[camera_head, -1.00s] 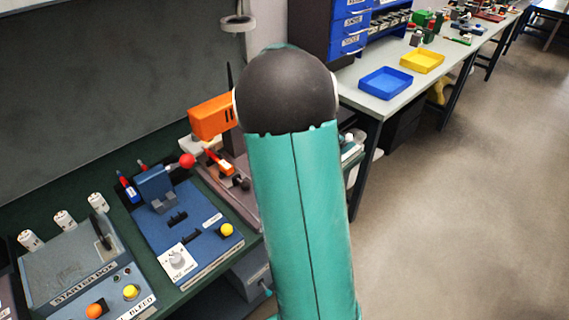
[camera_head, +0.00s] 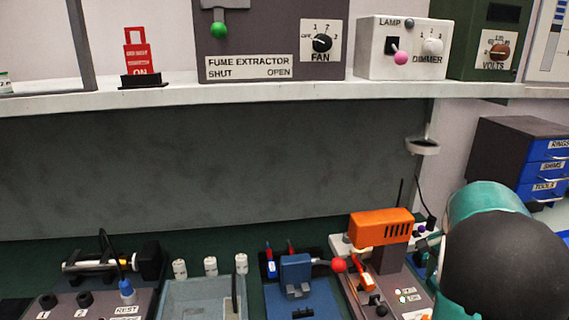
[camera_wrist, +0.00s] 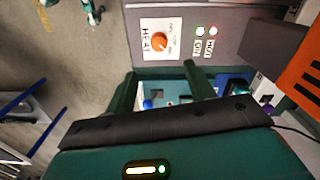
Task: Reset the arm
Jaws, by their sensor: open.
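My arm (camera_head: 505,250), teal with a black rounded joint, is bent at the lower right of the head view. My gripper is hidden there. In the wrist view my gripper (camera_wrist: 160,82) shows as two dark green fingers, spread apart. Nothing is held between them. They appear in front of a grey panel with an orange HEAT knob (camera_wrist: 159,42) and HOT and ON lamps. I cannot tell how far they are from it.
An orange box-shaped unit (camera_head: 380,227) stands just left of my arm, and also shows at the wrist view's right (camera_wrist: 302,82). A blue device with a red-ball lever (camera_head: 339,265) is farther left. A white shelf (camera_head: 270,97) with control boxes runs above. Blue drawers (camera_head: 548,170) stand right.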

